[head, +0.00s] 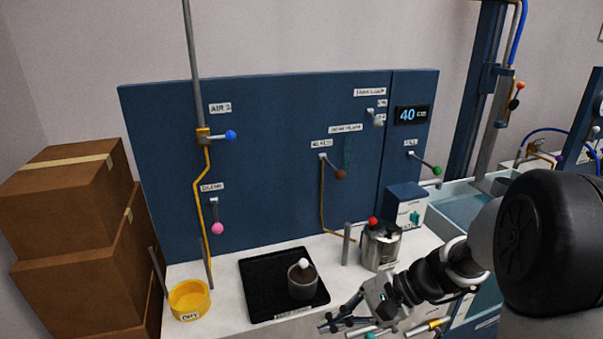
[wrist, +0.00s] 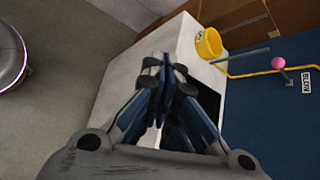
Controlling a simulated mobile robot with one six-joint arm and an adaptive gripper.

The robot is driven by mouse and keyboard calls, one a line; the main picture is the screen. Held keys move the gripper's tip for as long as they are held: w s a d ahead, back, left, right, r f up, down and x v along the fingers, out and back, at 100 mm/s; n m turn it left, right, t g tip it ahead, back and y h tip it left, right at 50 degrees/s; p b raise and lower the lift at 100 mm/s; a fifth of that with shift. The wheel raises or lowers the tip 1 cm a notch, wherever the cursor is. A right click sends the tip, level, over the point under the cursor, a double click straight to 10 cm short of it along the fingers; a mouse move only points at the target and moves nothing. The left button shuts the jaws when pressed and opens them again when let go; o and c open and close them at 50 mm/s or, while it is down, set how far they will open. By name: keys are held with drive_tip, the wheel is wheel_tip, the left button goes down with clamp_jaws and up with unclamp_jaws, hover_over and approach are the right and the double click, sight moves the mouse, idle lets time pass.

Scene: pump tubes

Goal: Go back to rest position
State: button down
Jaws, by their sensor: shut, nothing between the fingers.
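My gripper (head: 343,320) is at the bottom of the head view, in front of the white counter (head: 222,314). In the wrist view my gripper (wrist: 164,65) has its fingers together with nothing between them. My arm comes in from the right in the head view. My gripper is apart from the black tray (head: 257,306), which holds a grey cup (head: 302,284) with a white ball-shaped top. A metal pot (head: 381,250) with a red knob stands behind my gripper and wrist.
A yellow bowl (head: 188,302) stands at the counter's left, near upright rods. Cardboard boxes (head: 70,210) are stacked further left. A blue panel (head: 270,130) with levers and pipes rises behind. A water basin (head: 462,210) lies at right. Bare floor (wrist: 60,110) shows in the wrist view.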

drive_tip(key=s+d+r+n+t+h, duration=0.2)
drive_tip(key=s+d+r+n+h, duration=0.2)
drive_tip(key=s, duration=0.5)
drive_tip(key=s+d+r+n+t+h, duration=0.2)
drive_tip(key=s+r+n+h, duration=0.4)
drive_tip(key=s, duration=0.3)
drive_tip(key=shift+s+d+n, duration=0.2)
drive_tip(key=shift+d+n, duration=0.3)
drive_tip(key=shift+d, duration=0.35)
